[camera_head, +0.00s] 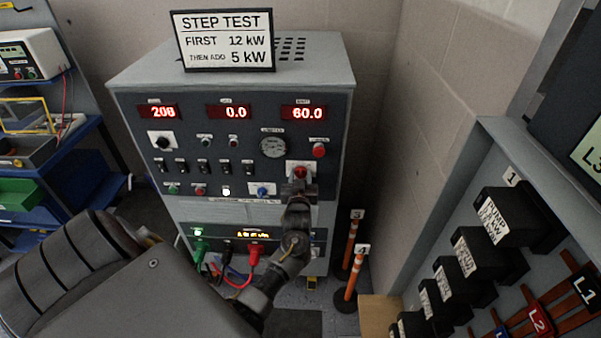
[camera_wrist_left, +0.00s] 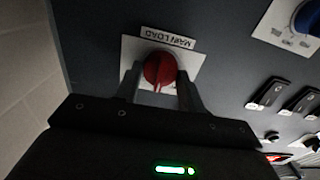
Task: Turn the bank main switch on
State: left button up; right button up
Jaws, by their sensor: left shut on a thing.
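In the left wrist view the red knob (camera_wrist_left: 160,70) sits on a white plate under the label MAIN LOAD (camera_wrist_left: 168,38), which appears upside down. My left gripper (camera_head: 299,184) reaches up to the knob, and its fingers (camera_wrist_left: 160,85) are shut on the knob's sides. The gripper partly hides the knob's plate in the head view. My right gripper is out of view.
A STEP TEST sign (camera_head: 224,40) stands on the cabinet, reading first 12 kW, then add 5 kW. Small toggle switches (camera_head: 204,167) line the panel. Orange posts (camera_head: 352,272) stand right of the cabinet. A grey enclosure with labelled black blocks (camera_head: 475,255) is at the right.

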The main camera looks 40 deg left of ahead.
pick_arm(q)
jog(key=m+p, duration=0.2)
jog(key=m, duration=0.2)
jog(key=shift+r+m, duration=0.1)
jog(key=shift+m, duration=0.2)
jog(key=m+p, duration=0.2)
jog(key=m, duration=0.2)
jog(key=shift+d+p, duration=0.1)
jog(key=shift+p, duration=0.2)
jog(key=shift+f+m, duration=0.2)
jog(key=shift+m, duration=0.2)
jog(key=o, duration=1)
jog(key=shift+c, duration=0.2)
jog(key=b+v, duration=0.2)
jog(key=v, duration=0.8)
jog(key=shift+s+d, duration=0.25)
